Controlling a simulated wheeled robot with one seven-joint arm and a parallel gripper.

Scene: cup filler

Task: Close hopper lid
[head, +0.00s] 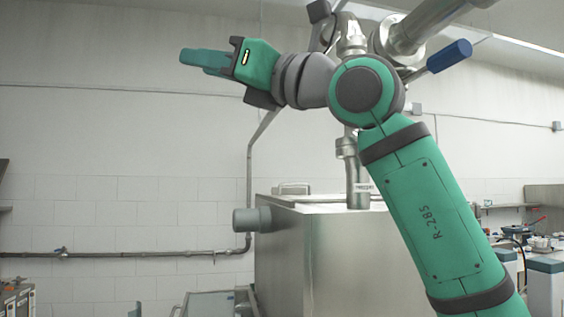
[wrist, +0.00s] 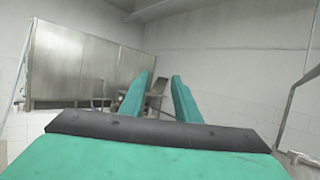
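A large brushed-metal hopper box (head: 345,262) stands in the middle of the head view, partly hidden behind my arm. Its top is pale, and a small handle (head: 291,188) shows at the back left of it. I cannot tell whether this handle belongs to the lid, or whether the lid is open. My gripper (head: 186,58) is up high, left of and above the box, pointing left. In the wrist view its two green fingers (wrist: 162,82) are apart with nothing between them. It touches nothing.
A grey round stub (head: 250,219) sticks out of the box's left side. Metal pipes (head: 357,170) rise behind my arm, and a blue-handled lever (head: 449,56) is at the upper right. A wall pipe (head: 150,253) runs at the left. The wrist view shows metal panels (wrist: 85,62).

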